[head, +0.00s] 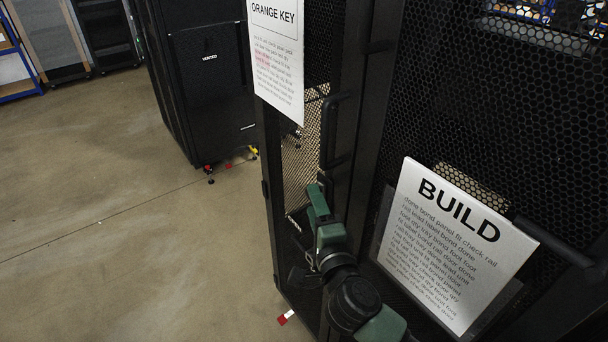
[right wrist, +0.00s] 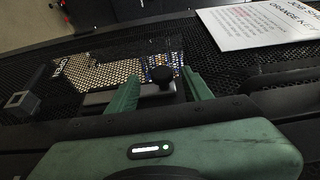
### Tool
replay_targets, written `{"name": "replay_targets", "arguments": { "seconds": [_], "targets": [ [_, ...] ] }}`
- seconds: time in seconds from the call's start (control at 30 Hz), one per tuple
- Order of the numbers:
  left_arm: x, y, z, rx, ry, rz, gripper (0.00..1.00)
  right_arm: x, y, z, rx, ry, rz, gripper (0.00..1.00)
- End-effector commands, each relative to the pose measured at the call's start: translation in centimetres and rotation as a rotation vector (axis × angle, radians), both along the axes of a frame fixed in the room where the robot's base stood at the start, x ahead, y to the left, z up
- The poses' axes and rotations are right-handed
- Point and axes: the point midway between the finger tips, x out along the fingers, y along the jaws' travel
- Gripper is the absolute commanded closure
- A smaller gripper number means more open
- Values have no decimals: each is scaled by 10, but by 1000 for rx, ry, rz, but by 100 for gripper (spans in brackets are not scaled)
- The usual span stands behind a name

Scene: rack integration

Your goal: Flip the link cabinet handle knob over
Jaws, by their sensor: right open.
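The link cabinet (head: 345,90) is a black rack with a perforated door, in the middle of the head view. My right gripper (head: 318,197), with green fingers, is in front of this door, low beside the dark door frame. In the right wrist view, a black rounded handle knob (right wrist: 156,79) shows between the two green fingers of my right gripper (right wrist: 162,72). The fingers are apart, with a gap on each side of the knob; I cannot tell whether either touches it. In the head view the knob is hidden or too dark to pick out. My left gripper is out of view.
An ORANGE KEY sign (head: 276,50) hangs on the door above my right gripper. A BUILD sign (head: 450,240) stands at the right against black mesh. A dark vertical door handle (head: 331,130) is above the gripper. Another black cabinet (head: 205,90) stands behind; the floor (head: 110,200) at left is clear.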

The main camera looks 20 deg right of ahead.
Motion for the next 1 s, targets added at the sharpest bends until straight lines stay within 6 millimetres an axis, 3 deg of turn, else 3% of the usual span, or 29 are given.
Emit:
{"name": "replay_targets", "arguments": {
  "seconds": [0.2,0.3,0.5,0.7,0.8,1.0],
  "targets": [
    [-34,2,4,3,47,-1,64,35,-2,2,0,-3,-3,50],
    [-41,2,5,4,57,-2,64,50,-3,2,0,-2,-2,50],
    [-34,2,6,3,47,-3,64,69,-3,1,0,-1,-2,50],
    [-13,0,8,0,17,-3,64,72,-4,0,0,-1,-1,50],
    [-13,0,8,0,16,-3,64,72,-4,0,0,-1,-1,50],
    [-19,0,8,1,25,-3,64,72,-4,0,0,0,-1,100]
  ]
}}
